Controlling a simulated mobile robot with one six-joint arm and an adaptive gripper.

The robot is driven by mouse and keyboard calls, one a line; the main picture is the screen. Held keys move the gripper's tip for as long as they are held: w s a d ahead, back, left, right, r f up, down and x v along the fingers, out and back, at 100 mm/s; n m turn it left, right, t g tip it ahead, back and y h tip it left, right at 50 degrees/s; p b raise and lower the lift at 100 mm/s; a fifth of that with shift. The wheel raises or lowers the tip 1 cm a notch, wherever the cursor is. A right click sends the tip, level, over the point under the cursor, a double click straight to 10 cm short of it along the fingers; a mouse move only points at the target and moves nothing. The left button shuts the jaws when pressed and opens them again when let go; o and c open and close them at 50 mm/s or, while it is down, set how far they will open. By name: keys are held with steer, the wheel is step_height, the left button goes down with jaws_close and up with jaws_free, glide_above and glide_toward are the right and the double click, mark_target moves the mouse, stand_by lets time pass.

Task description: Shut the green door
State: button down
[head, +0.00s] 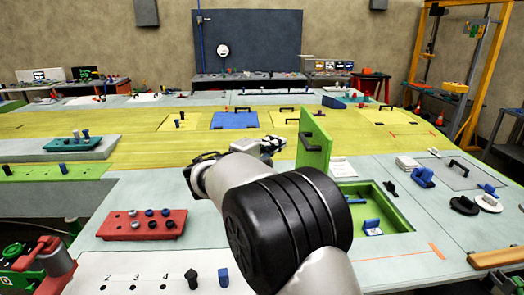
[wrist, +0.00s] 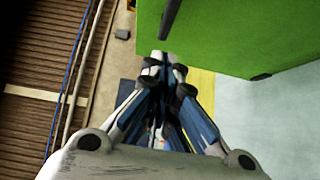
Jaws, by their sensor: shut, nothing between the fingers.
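The green door (head: 313,142) stands open and upright at the far left side of a green-rimmed recess (head: 403,222) in the pale work surface. A dark handle shows on the door. In the wrist view the green door (wrist: 240,38) fills the top right. My gripper (head: 280,143) is just left of the door in the head view, with its fingers shut and empty. In the wrist view my gripper (wrist: 163,62) points at the area beside the door's lower left corner; I cannot tell whether it touches. My arm hides part of the recess's left side.
A blue item (head: 372,227) sits in the recess. A red block with knobs (head: 143,224) lies to the left. A grey panel with a handle (head: 455,172), a blue clamp (head: 423,177) and dark and white discs (head: 488,203) lie to the right. A blue panel (head: 235,120) lies beyond.

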mark_target(299, 137)
steer(key=shift+d+b, duration=0.3)
steer(key=shift+d, duration=1.65)
steer(key=shift+d, duration=0.15)
